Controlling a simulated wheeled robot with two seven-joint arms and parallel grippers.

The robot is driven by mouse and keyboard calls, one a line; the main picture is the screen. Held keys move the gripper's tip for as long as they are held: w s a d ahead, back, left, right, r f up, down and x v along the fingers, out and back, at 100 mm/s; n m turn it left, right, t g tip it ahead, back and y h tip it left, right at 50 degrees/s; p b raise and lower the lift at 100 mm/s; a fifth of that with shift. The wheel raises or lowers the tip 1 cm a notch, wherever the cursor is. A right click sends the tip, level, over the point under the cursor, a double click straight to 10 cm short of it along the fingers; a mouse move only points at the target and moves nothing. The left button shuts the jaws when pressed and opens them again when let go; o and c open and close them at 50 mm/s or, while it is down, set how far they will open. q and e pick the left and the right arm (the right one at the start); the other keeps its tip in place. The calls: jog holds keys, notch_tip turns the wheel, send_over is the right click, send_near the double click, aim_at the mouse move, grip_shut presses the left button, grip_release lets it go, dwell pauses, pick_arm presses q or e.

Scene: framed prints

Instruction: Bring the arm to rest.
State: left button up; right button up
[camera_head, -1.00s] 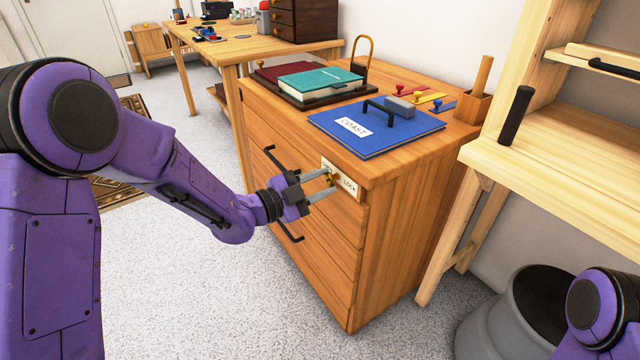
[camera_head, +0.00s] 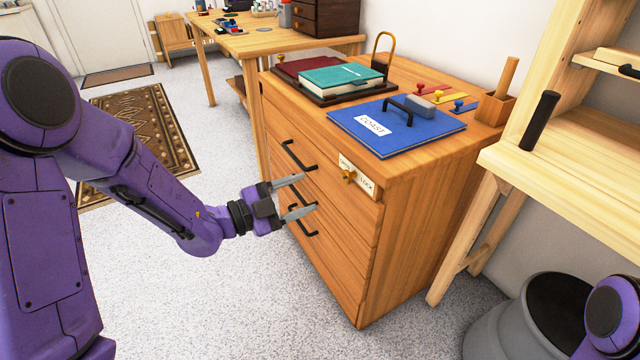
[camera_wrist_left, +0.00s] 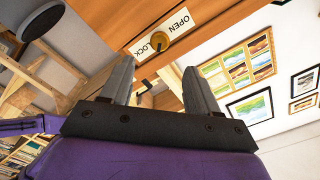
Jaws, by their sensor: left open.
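My left gripper (camera_head: 292,197) is open and empty in front of the wooden drawer cabinet (camera_head: 345,255). It sits below and left of the small brass lock knob (camera_head: 348,177) on the OPEN/LOCK plate (camera_head: 363,182). In the left wrist view the fingers (camera_wrist_left: 158,88) are spread, and the knob (camera_wrist_left: 160,41) shows beyond them, apart from both. Black drawer handles (camera_head: 298,158) are close to the fingertips in the head view; I cannot tell whether they touch. Only a purple part of my right arm shows at the lower right; its gripper is out of view.
A blue COAST folder (camera_head: 400,128), teal book (camera_head: 340,77) and dark red book (camera_head: 305,67) lie on the cabinet top. A wooden shelf unit (camera_head: 560,170) stands at the right, with a grey bin (camera_head: 495,325) below. The floor (camera_head: 190,290) left of the cabinet is clear.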

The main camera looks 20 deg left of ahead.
pick_arm(q)
jog(key=shift+s+a, duration=0.3)
jog(key=shift+s, duration=0.15)
